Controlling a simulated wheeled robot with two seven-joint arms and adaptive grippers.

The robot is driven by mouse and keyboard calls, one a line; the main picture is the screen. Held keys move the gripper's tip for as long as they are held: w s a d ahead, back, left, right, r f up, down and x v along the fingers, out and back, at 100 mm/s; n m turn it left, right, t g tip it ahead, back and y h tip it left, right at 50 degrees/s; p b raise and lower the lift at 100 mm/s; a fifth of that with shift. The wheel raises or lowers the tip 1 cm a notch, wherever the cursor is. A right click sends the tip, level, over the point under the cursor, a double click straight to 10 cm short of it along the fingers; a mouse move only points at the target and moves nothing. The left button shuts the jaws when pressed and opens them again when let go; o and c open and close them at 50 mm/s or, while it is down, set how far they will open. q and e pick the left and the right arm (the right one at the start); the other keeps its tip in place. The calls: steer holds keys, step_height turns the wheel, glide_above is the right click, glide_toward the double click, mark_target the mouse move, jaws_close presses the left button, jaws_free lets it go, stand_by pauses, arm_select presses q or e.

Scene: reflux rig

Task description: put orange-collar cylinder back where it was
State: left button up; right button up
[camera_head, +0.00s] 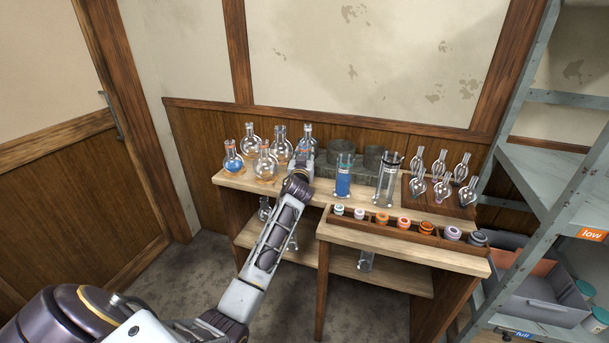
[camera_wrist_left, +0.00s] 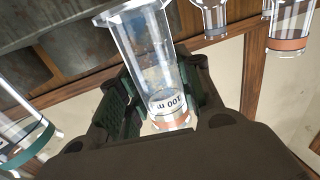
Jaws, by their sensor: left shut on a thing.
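My left gripper (camera_head: 302,163) is over the back part of the bench, beside the round flasks. In the left wrist view it is shut on a clear glass cylinder (camera_wrist_left: 152,62) with an orange collar (camera_wrist_left: 172,120) and a "100 ml" label. My right gripper is not in view.
A blue-filled cylinder (camera_head: 343,180) and a clear cylinder (camera_head: 387,182) stand right of the gripper. Round flasks (camera_head: 265,162) stand left. A wooden rack (camera_head: 400,232) of coloured rings lies in front. Bulb-shaped glassware (camera_head: 441,190) stands at right. A green-collared cylinder (camera_wrist_left: 22,140) is close by.

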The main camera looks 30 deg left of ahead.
arm_select(q)
steer(key=shift+f, duration=1.15)
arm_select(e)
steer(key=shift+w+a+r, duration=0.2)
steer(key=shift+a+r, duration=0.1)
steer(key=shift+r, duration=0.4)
arm_select(q)
steer(key=shift+f+b, duration=0.35)
steer(key=shift+f, duration=0.3)
steer(key=shift+f+b, duration=0.35)
steer(key=shift+f, duration=1.05)
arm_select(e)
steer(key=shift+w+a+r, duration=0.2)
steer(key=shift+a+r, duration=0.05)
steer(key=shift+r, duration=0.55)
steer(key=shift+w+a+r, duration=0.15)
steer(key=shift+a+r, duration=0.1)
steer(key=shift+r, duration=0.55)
arm_select(q)
steer(key=shift+f, duration=0.15)
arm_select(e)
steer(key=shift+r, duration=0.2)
arm_select(q)
steer(key=o, duration=1.1)
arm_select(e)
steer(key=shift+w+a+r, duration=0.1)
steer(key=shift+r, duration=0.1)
